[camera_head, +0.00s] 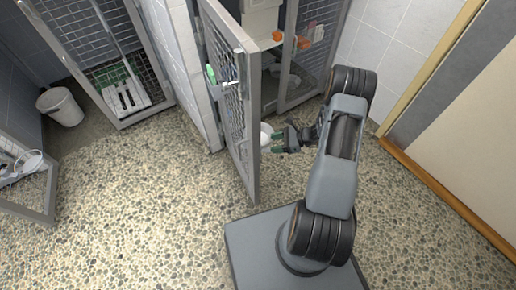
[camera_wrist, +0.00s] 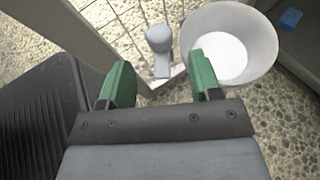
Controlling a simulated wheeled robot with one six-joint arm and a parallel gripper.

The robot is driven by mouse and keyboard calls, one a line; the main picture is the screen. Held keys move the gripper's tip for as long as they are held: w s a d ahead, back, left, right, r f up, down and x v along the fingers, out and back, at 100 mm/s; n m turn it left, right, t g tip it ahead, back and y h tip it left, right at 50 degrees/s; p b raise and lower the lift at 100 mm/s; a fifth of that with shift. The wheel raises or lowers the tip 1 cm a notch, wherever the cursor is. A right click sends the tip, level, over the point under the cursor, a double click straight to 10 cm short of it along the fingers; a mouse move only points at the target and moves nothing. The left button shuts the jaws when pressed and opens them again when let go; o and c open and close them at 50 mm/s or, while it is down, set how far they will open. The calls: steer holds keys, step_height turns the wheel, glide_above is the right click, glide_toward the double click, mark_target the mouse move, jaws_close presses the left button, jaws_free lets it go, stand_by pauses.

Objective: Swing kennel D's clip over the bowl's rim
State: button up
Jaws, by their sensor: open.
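The white bowl (camera_wrist: 270,42) is at the upper right in the wrist view, open side up and empty. A pale round-headed clip (camera_wrist: 159,40) stands just left of the bowl's rim, and its head is beside the rim, not over it. My gripper (camera_wrist: 161,64) is open, with its green fingertips on either side of the clip in this view; I cannot tell whether they touch it. In the head view my gripper (camera_head: 282,139) is low behind the open kennel door, and the bowl (camera_head: 265,134) shows partly there. The clip cannot be made out in that view.
The open mesh kennel door (camera_head: 234,105) stands left of my arm. A white bin (camera_head: 60,106) stands far left near another open kennel. A wooden-edged wall (camera_head: 440,180) is on the right. The pebbled floor (camera_head: 130,210) at front left is clear.

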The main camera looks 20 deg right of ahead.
steer(key=b+x, duration=0.2)
steer(key=x, duration=0.5)
steer(key=shift+a+f, duration=0.2)
steer(key=shift+a, duration=0.15)
steer(key=c, duration=0.9)
